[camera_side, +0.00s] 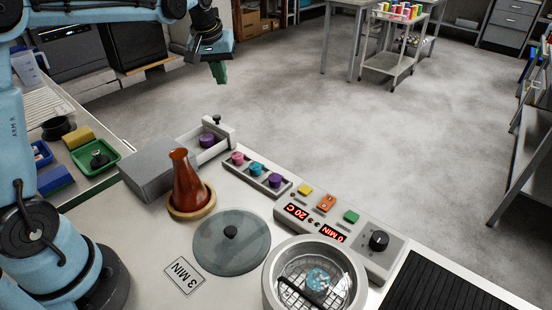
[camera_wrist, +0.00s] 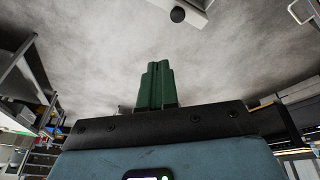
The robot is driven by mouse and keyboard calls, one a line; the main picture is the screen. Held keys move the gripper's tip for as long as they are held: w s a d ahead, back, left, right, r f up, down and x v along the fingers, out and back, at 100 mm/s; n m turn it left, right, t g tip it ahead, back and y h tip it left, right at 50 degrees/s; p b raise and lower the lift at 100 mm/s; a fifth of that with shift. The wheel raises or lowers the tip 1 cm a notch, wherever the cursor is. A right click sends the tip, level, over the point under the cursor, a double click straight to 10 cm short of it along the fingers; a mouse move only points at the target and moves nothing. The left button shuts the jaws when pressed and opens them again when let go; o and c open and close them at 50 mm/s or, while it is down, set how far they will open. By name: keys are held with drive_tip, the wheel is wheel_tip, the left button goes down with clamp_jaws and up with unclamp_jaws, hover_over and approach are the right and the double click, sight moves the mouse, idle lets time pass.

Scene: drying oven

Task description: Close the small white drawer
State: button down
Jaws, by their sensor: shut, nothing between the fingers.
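The small white drawer (camera_side: 212,147) is pulled out of its grey box (camera_side: 153,175) on the bench. A purple piece (camera_side: 207,140) lies in it, and a dark knob (camera_side: 217,119) stands at its front panel. In the wrist view, the dark knob (camera_wrist: 178,15) and part of the pale front show at the top edge. My gripper (camera_side: 219,75) is in the air above and beyond the drawer front, not touching it. Its green fingers (camera_wrist: 157,85) are together and empty in the wrist view.
An amber flask (camera_side: 187,180) on a cork ring stands right beside the grey box. A rack of coloured pieces (camera_side: 256,171), a glass lid (camera_side: 231,243) and the round oven (camera_side: 315,280) lie to the right.

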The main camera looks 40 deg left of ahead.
wheel_tip(320, 180, down, 10)
drive_tip(key=a+m, duration=0.2)
drive_tip(key=a, duration=0.1)
drive_tip(key=shift+r, duration=0.15)
idle(0.7)
drive_tip(key=s, duration=1.1)
drive_tip(key=shift+s, duration=0.4)
drive_tip(key=shift+d, duration=0.1)
